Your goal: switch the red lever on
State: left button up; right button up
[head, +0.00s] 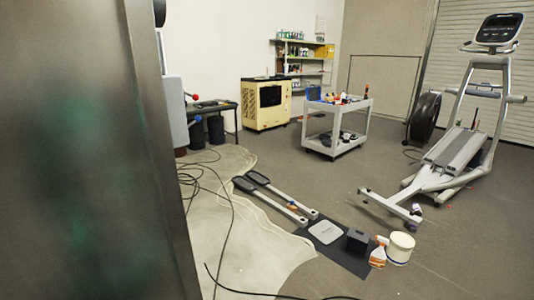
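A small red knob (195,97) sticks out to the right of a grey upright box or machine (175,112) at the left, just past the edge of a large near panel. It looks like the end of a lever; its shaft is thin and mostly too small to make out. A blue knob (197,117) is just below it. Another small red spot (181,152) shows lower down by the grey machine. The near panel hides the machine's left part. Neither of my grippers is in view.
A large dark metal panel (90,150) fills the left side, very near. Loose black cables (232,205) lie on the floor. A mat (345,262) holds parts, with a spray bottle (378,252) and white bucket (400,247) beside it. A cart (335,125) and elliptical trainer (455,165) stand beyond.

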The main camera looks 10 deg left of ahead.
aim_at(195, 98)
jog(key=i+l, duration=0.15)
jog(key=i, duration=0.85)
jog(key=i+l, duration=0.15)
jog(key=i, duration=0.9)
jog(key=i+j+u, duration=0.15)
jog(key=i+u, duration=0.9)
jog(key=u, duration=0.15)
jog(key=i+l+u, duration=0.25)
jog(key=u, duration=0.15)
jog(key=i+j+u, duration=0.25)
jog(key=i+u, duration=0.15)
jog(key=i+j+u, duration=0.1)
jog(key=i+u, duration=0.7)
jog(key=i+j, duration=0.65)
jog(key=i, duration=0.25)
jog(key=k+l+u, duration=0.1)
jog(key=u, duration=4.4)
jog(key=i+j, duration=0.05)
